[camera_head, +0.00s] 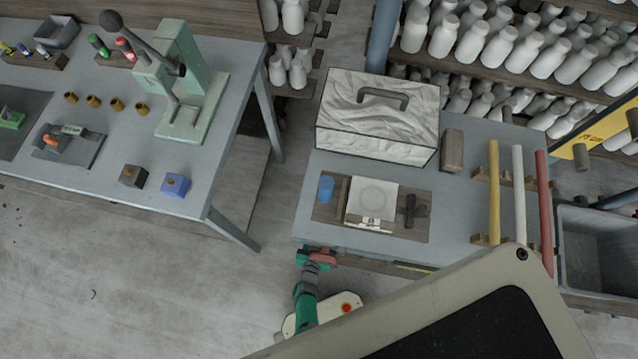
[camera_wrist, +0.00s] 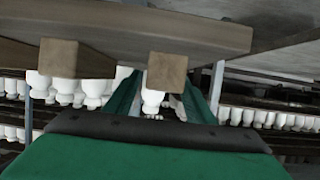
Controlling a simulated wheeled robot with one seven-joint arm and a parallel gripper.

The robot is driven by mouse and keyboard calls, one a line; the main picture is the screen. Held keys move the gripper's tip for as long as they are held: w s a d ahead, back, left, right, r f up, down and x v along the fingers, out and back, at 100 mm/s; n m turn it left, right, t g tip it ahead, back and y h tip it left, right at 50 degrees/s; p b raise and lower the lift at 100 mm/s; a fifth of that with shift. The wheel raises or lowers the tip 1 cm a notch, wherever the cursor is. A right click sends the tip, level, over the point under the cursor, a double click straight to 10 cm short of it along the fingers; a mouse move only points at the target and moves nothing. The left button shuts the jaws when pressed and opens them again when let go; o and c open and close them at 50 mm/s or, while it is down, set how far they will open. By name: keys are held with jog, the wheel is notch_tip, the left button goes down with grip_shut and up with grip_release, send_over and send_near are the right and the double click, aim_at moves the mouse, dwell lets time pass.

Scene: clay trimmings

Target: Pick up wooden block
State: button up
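A brown wooden block (camera_head: 452,150) stands on the grey table at the right, just right of the marbled box. My gripper (camera_head: 318,258) is low at that table's front edge, to the left and front of this block and well apart from it. In the wrist view my gripper (camera_wrist: 162,88) has its two green fingers apart, with nothing visibly held. I cannot tell whether either is the same block.
The marbled box (camera_head: 375,125) stands behind a wooden board (camera_head: 330,212) with a blue cup (camera_head: 326,188) and a white slab (camera_head: 372,197). Yellow, white and red rods (camera_head: 519,195) lie at the right. A second workbench (camera_head: 120,160) is at the left, with floor between.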

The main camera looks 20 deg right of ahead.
jog(key=c, duration=1)
jog(key=shift+c, duration=0.2)
jog(key=shift+r, duration=0.2)
